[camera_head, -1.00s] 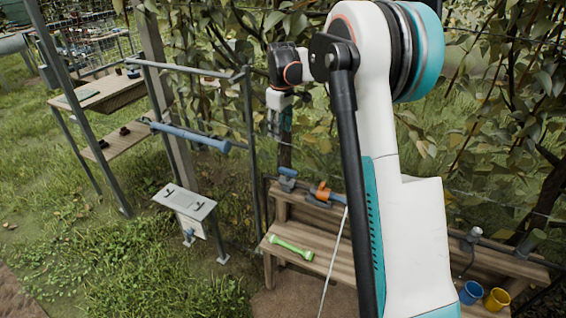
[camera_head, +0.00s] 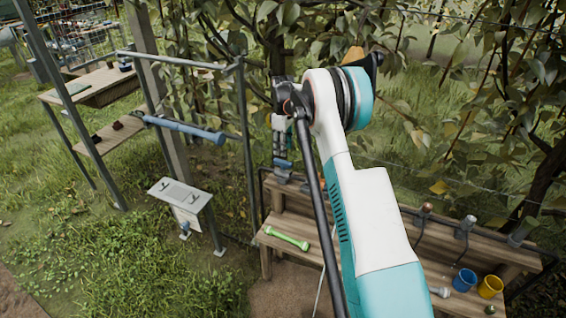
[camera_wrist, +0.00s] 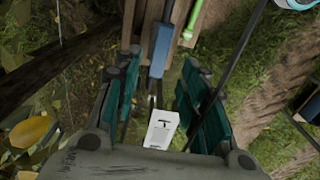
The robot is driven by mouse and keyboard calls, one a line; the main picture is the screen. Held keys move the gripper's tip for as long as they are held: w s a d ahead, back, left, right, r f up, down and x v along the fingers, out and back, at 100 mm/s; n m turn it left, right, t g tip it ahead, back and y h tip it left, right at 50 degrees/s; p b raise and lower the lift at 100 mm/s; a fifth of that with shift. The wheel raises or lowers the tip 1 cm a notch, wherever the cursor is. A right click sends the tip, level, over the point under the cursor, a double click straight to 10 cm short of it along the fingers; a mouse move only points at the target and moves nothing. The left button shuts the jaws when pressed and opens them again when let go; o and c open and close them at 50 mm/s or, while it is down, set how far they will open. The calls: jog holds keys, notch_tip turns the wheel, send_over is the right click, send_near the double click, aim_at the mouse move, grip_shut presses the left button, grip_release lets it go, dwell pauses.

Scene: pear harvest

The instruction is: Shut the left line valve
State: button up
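A blue valve (camera_head: 284,168) sits on the dark pipe at the left end of the wooden bench. My gripper (camera_head: 281,152) hangs just above it, pointing down. In the wrist view a blue part (camera_wrist: 159,53) lies ahead, in the gap between the two teal-padded fingers of my gripper (camera_wrist: 160,68). The fingers are spread and hold nothing. I cannot tell whether they reach down around the blue part. The orange valve further right is mostly hidden behind my arm.
A green dumbbell-shaped tool (camera_head: 287,239) lies on the bench (camera_head: 330,250). A metal panel stand (camera_head: 180,193) is left. Posts and leafy branches surround the pipe.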

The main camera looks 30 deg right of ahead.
aim_at(283, 161)
notch_tip(283, 161, down, 7)
jog(key=shift+r+b, duration=0.1)
jog(key=shift+b, duration=0.75)
grip_shut()
